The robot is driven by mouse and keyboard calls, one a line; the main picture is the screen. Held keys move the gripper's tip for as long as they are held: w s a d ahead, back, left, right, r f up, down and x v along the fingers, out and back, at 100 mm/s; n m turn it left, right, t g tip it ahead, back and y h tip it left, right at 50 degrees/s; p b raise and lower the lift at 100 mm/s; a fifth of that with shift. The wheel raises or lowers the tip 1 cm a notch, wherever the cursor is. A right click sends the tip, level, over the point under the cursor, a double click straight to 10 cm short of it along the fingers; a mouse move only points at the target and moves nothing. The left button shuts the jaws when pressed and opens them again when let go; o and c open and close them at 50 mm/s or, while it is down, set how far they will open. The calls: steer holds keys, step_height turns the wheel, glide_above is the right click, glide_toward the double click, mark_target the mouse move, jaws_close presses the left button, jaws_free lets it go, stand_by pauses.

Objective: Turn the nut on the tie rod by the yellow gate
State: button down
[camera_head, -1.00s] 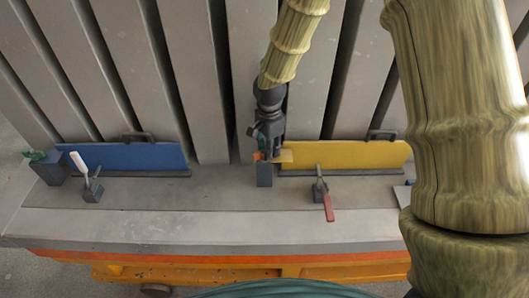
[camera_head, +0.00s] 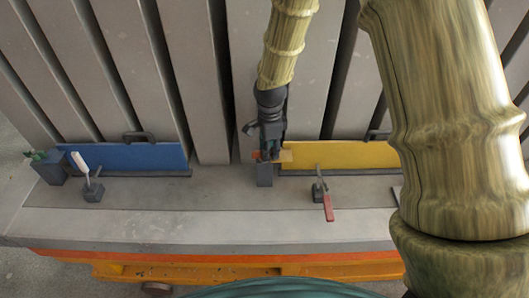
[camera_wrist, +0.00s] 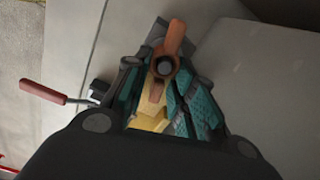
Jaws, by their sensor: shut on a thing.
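The nut is an orange wing nut on a dark tie rod end, seen close in the wrist view (camera_wrist: 174,40). The yellow gate (camera_head: 345,155) stands upright right of the gripper; a strip of yellow shows between the fingers in the wrist view (camera_wrist: 148,116). My gripper (camera_head: 267,157) points down at the gate's left end, above a dark block (camera_head: 265,176). In the wrist view its teal-padded fingers (camera_wrist: 163,72) are shut around the nut, with the wings sticking out between them. In the head view the nut is mostly hidden by the fingers.
A clamp with a red handle (camera_head: 328,206) stands in front of the yellow gate. A blue gate (camera_head: 122,157), a white-handled clamp (camera_head: 82,165) and a dark block (camera_head: 47,168) are at left. Grey slats (camera_head: 190,70) rise behind. The front ledge (camera_head: 200,225) is mostly bare.

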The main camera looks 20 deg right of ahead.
steer(key=shift+s+m+p, duration=0.15)
steer(key=shift+m+p, duration=0.45)
steer(key=shift+m, duration=1.1)
steer(key=shift+s+a+r+m+p, duration=0.1)
steer(key=shift+s+r+m+p, duration=0.05)
steer(key=shift+m+p, duration=0.45)
steer(key=shift+a+m, duration=0.1)
steer(key=shift+m, duration=1)
steer(key=shift+s+p, duration=0.1)
steer(key=shift+p, duration=0.25)
